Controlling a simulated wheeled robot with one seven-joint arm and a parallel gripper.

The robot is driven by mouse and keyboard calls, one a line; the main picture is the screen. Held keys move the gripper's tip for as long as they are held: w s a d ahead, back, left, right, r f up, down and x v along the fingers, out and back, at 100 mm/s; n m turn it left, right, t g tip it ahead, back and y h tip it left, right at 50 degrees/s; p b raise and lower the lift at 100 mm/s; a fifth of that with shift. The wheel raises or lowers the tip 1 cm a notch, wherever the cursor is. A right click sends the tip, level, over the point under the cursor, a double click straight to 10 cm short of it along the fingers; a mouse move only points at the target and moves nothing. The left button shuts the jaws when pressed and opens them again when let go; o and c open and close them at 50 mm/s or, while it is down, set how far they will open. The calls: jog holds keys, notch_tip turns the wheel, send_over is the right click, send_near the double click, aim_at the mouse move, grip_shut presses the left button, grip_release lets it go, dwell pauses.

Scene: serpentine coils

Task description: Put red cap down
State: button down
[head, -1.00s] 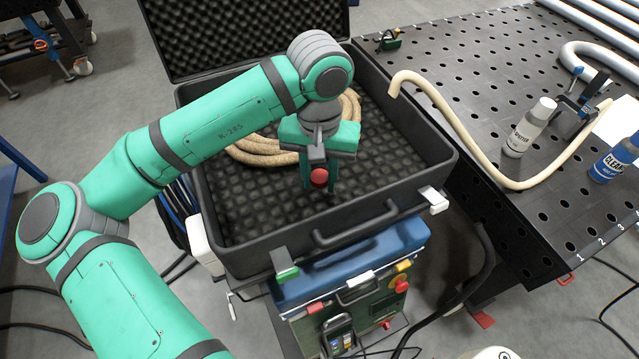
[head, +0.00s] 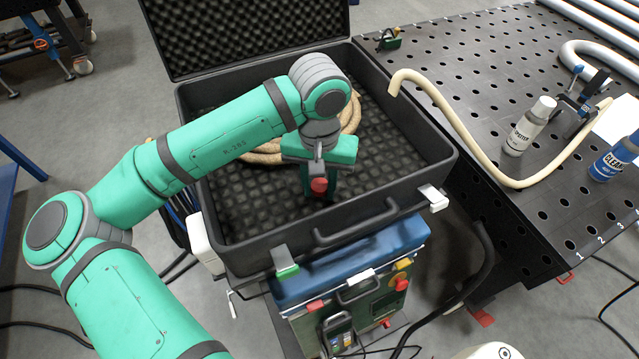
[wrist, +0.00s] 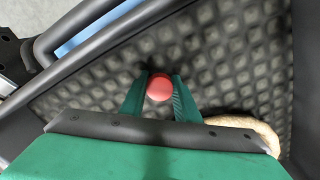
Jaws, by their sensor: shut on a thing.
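The red cap (head: 319,185) is held between the fingers of my gripper (head: 318,190), inside the open black case (head: 218,228) and over its dark egg-crate foam. In the wrist view the round red cap (wrist: 160,87) sits between the two green fingertips of my gripper (wrist: 160,95), which are shut on it. The foam lies right below the cap. I cannot tell whether the cap touches the foam.
A beige coiled hose (head: 262,150) lies in the case behind my gripper. The case's front wall and handle (head: 355,225) are close in front. A perforated black table (head: 470,75) with a bent beige tube (head: 455,120), a white bottle (head: 530,127) and a blue bottle (head: 615,158) stands at right.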

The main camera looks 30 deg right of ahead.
aim_at(319, 185)
jog(key=c, duration=1.4)
grip_release()
jog(key=shift+f, duration=0.2)
jog(key=shift+o, duration=0.2)
jog(key=shift+a, duration=0.15)
jog(key=shift+w+r, duration=0.1)
jog(key=shift+r, duration=0.2)
notch_tip(319, 185, up, 13)
jog(key=shift+d+f, duration=0.15)
jog(key=shift+d, duration=0.05)
